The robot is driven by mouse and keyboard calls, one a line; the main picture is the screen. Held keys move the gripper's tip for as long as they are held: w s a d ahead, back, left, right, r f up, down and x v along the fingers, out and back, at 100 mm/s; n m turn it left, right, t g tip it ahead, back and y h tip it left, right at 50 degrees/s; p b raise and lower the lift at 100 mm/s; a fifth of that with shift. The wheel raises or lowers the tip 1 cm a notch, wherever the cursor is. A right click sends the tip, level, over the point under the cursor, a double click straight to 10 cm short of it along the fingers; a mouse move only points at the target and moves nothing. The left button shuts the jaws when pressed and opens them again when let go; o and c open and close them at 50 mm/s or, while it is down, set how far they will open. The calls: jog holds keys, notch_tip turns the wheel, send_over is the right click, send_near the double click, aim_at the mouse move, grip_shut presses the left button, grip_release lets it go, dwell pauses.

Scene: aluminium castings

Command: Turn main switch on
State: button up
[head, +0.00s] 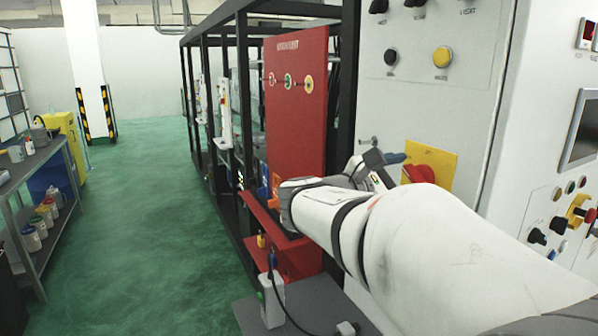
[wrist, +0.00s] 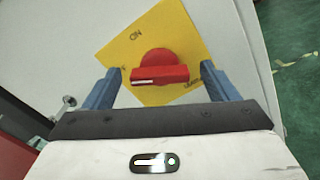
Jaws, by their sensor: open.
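The main switch is a red rotary knob (wrist: 160,68) on a yellow plate (wrist: 130,42) marked ON, fixed to a pale cabinet face. In the wrist view its grip bar lies nearly level across the picture. My gripper (wrist: 160,80) is open, with one blue finger to each side of the red knob; I cannot tell whether either touches it. In the head view the red knob (head: 418,174) and yellow plate (head: 436,161) show behind my arm, which hides part of them. One blue fingertip of my gripper (head: 396,158) shows beside the knob.
A red panel (head: 297,105) in a black frame (head: 243,80) stands left of the cabinet (head: 430,105). A shelf with pots (head: 35,160) stands far left. The green floor (head: 135,200) between is clear.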

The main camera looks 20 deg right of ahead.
jog(key=shift+d, duration=0.35)
jog(key=shift+c, duration=0.2)
